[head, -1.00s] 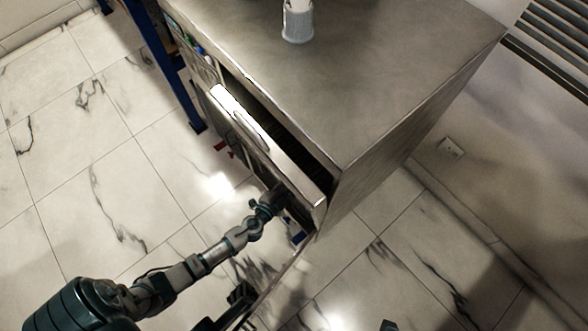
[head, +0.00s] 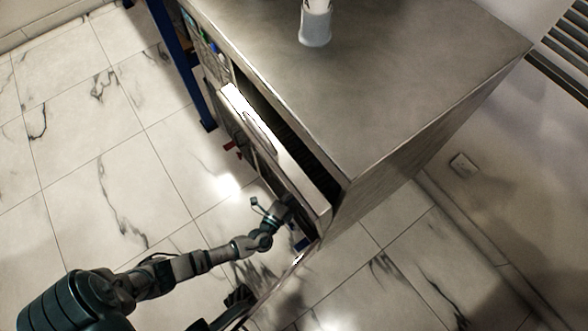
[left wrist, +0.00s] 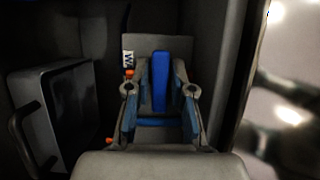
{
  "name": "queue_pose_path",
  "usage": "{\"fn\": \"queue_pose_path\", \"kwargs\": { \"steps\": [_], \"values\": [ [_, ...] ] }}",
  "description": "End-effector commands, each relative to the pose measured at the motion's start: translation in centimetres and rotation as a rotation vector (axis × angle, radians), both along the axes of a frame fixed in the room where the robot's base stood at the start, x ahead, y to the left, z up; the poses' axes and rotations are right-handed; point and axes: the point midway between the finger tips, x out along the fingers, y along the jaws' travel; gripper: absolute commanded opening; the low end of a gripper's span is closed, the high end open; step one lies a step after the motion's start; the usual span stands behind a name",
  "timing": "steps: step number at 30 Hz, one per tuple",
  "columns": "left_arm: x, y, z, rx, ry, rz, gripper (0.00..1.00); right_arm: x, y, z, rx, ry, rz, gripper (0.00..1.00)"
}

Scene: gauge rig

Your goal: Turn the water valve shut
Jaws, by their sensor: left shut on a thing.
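In the left wrist view the blue valve handle (left wrist: 160,82) stands upright in front of a grey block. A small white label with a "W" (left wrist: 128,59) is beside it. My left gripper (left wrist: 160,100) has its blue-padded fingers on either side of the handle and is shut on it. In the head view my left gripper (head: 287,208) reaches in under the open drawer (head: 280,155) at the cabinet's front. The drawer and my wrist hide the handle there.
The metal cabinet (head: 390,80) has a white cup-like holder (head: 315,25) on top. A red handle (head: 232,148) sticks out of its front, left of my gripper. A dark panel with a handle (left wrist: 55,115) is left of the valve. The tiled floor at left is clear.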

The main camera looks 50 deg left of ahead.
Motion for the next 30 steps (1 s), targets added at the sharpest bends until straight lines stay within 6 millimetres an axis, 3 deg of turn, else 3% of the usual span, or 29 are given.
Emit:
{"fn": "queue_pose_path", "kwargs": {
  "steps": [15,16,18,30],
  "values": [
    [-0.24,-0.69,-0.64,0.018,0.011,-0.014,0.0,0.03,0.0,-0.12,0.0,0.003,0.0,0.4],
    [-0.25,-0.69,-0.65,0.017,0.012,-0.014,0.25,0.03,-0.01,-0.13,0.0,0.003,0.0,0.4],
    [-0.26,-0.67,-0.64,0.017,0.011,-0.013,0.42,0.03,-0.01,-0.13,0.0,0.003,0.0,0.4],
    [-0.88,-0.47,-0.33,0.018,0.004,-0.007,0.42,-0.28,0.04,0.07,-0.003,-0.001,0.0,0.4]
  ]
}}
